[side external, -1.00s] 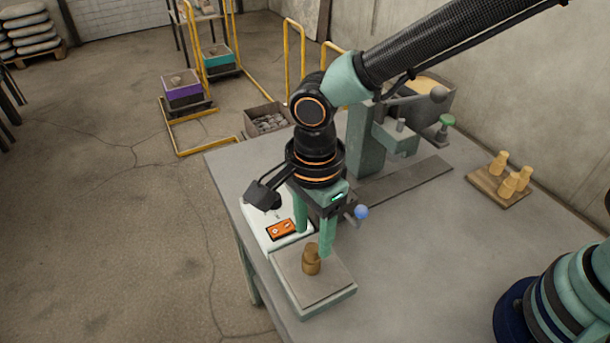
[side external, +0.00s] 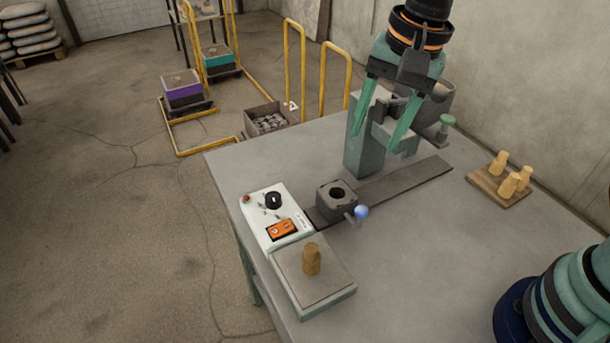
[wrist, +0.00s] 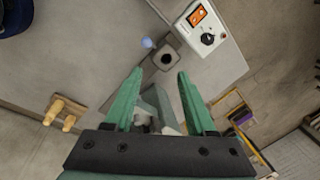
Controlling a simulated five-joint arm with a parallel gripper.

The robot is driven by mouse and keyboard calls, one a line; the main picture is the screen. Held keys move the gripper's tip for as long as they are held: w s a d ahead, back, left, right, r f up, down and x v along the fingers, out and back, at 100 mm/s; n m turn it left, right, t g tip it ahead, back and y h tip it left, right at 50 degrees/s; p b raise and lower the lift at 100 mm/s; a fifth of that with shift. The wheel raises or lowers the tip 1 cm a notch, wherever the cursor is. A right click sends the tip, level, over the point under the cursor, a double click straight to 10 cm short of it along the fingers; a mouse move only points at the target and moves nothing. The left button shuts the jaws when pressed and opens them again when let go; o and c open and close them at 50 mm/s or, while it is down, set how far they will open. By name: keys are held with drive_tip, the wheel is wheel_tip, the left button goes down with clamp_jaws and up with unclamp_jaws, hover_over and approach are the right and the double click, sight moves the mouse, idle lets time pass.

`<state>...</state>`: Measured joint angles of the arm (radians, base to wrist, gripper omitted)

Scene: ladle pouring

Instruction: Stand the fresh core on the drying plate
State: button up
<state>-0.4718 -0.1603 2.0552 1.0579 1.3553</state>
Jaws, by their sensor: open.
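The fresh core (side external: 311,259), a small tan bottle-shaped piece, stands upright on the square drying plate (side external: 330,289) at the front of the table. My gripper (side external: 372,141) is open and empty, raised well away from the core, in front of the green machine (side external: 364,150) at the back. In the wrist view the two green fingers (wrist: 157,76) are spread wide with nothing held between them. The core and plate are not visible in the wrist view.
A dark block with a round hole (side external: 336,200) and a blue-knobbed lever sits on a dark rail. A white control box (side external: 277,217) with an orange panel stands beside the plate. Several tan cores stand on a wooden board (side external: 488,187) at right. The middle right of the table is clear.

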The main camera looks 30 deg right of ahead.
drive_tip(key=s+d+r+n+t+h, duration=0.1)
drive_tip(key=s+d+n+t, duration=0.2)
drive_tip(key=d+n, duration=0.7)
drive_tip(key=d, duration=0.6)
drive_tip(key=shift+s+d+t, duration=0.15)
drive_tip(key=shift+t, duration=0.15)
drive_tip(key=shift+r, duration=0.1)
